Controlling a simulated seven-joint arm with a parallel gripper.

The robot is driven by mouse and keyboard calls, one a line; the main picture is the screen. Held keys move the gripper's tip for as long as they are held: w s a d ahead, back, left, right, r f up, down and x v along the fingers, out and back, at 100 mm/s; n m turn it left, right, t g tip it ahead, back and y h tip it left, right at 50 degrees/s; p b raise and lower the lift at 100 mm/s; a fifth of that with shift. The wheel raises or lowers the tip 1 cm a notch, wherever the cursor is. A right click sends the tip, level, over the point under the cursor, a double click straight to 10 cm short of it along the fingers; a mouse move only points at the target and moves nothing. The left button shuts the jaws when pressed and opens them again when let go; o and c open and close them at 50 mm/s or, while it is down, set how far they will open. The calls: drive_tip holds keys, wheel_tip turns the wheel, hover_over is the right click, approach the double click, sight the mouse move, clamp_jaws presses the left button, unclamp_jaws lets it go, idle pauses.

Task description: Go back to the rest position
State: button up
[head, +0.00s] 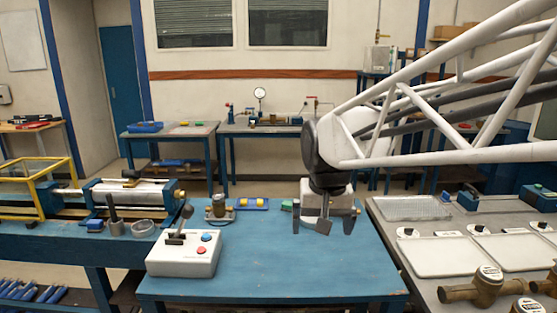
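My gripper (322,222) hangs from my white truss arm, pointing down over the right part of the blue workbench (270,270). Its two dark fingers are spread apart, with a grey part showing between them that I cannot identify. I see nothing clearly held. A pale box (343,196) stands behind the gripper and is partly hidden by it.
The right table holds pale trays (447,256) and brass meters (487,285). The bench's front middle is clear.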

drive_tip(key=s+d+f, duration=0.3)
drive_tip(key=s+d, duration=0.2)
drive_tip(key=s, duration=0.4)
drive_tip(key=s+d+f, duration=0.4)
drive_tip(key=s, duration=0.6)
drive_tip(key=shift+d+f+t, duration=0.2)
drive_tip(key=shift+d+t, duration=0.15)
drive_tip(key=shift+t, duration=0.05)
drive_tip(key=shift+c, duration=0.3)
idle(0.6)
